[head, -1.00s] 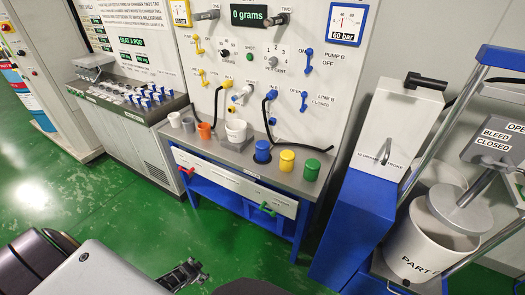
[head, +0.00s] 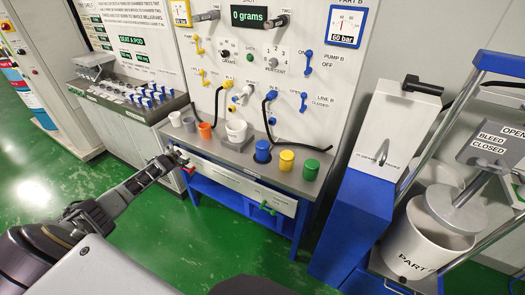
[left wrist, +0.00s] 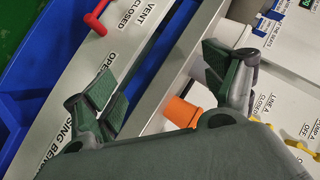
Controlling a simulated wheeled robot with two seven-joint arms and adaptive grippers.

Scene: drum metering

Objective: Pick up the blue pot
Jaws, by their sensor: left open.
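The blue pot (head: 262,152) stands upright on the bench top, right of the white pot and left of the yellow pot. Nothing holds it, and I cannot make it out in the left wrist view. My left gripper (head: 179,157) is at the bench's front left edge, by the red handle, well to the left of the blue pot. In the left wrist view, its fingers (left wrist: 155,85) are spread apart with no object held between them. My right gripper is not in view.
On the bench (head: 228,164) stand an orange pot (head: 205,131), a white pot (head: 236,131), a yellow pot (head: 286,160) and a green pot (head: 311,169). Black hoses hang behind.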

